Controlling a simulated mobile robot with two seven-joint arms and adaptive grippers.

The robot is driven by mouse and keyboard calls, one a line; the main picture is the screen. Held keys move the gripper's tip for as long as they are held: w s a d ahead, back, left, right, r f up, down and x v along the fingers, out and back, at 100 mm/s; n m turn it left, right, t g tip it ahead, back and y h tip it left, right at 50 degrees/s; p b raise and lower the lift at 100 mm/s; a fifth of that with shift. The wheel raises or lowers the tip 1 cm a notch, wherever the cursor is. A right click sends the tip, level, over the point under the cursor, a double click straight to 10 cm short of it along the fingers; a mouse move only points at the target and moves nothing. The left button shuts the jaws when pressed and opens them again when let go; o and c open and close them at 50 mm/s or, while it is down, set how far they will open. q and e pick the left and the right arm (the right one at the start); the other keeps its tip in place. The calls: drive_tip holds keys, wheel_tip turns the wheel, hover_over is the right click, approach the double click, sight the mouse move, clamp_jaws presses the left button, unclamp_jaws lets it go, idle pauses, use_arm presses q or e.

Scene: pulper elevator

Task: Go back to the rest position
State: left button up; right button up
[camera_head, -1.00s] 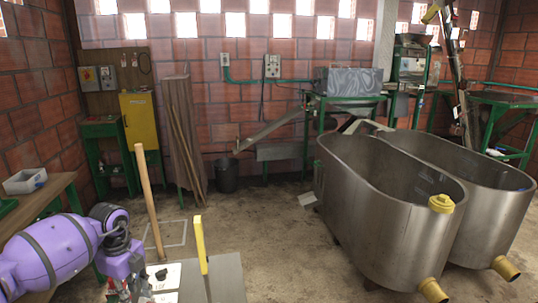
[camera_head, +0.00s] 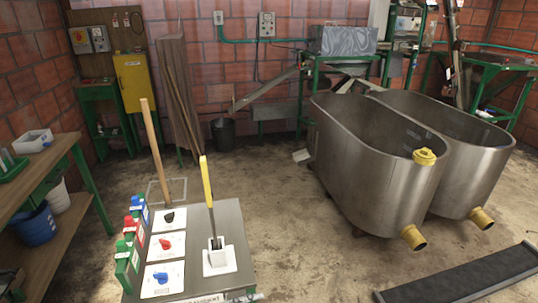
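The grey control bench (camera_head: 228,225) stands at the bottom centre. On it a lever with a yellow handle (camera_head: 206,182) stands nearly upright in a white base (camera_head: 220,261). Beside it are three white plates with a black knob (camera_head: 168,217), a red knob (camera_head: 165,243) and a blue knob (camera_head: 161,277). Green, red and blue switch boxes (camera_head: 130,232) line the bench's left edge. Neither of my grippers can be made out. A small dark shape at the bottom left corner is cut off, and I cannot tell what it is.
Two steel tanks (camera_head: 345,150) with yellow outlets stand at the right. A black ribbed belt (camera_head: 470,280) lies at the bottom right. A wooden table (camera_head: 50,175) stands at the left. A wooden pole (camera_head: 152,140) rises behind the bench. The central floor is clear.

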use_arm(q)
drive_tip(key=s+a+f+n+t+y, duration=0.7)
drive_tip(key=s+a+n+y, duration=0.3)
drive_tip(key=n, duration=0.4)
drive_tip(key=s+a+f+n+g+y, duration=0.2)
drive_tip(key=s+f, duration=0.1)
drive_tip(key=s, duration=0.4)
drive_tip(key=s+a+f+n+g+y, duration=0.1)
drive_tip(key=s+a+f+n+g, duration=0.1)
drive_tip(key=s, duration=0.5)
wheel_tip(320, 180, down, 2)
drive_tip(key=shift+s+a+f+n+g+y+p, duration=0.25)
drive_tip(key=shift+a+g+y+p, duration=0.2)
drive_tip(key=shift+g, duration=0.25)
use_arm(e)
drive_tip(key=shift+w+a+r, duration=0.1)
drive_tip(key=shift+w+r, duration=0.25)
drive_tip(key=shift+r, duration=0.05)
use_arm(q)
drive_tip(key=shift+w+r, duration=0.1)
drive_tip(key=shift+r, duration=0.05)
use_arm(e)
drive_tip(key=shift+s, duration=0.2)
use_arm(q)
drive_tip(key=shift+w, duration=0.1)
use_arm(e)
drive_tip(key=shift+s+f, duration=0.2)
drive_tip(key=shift+s, duration=0.2)
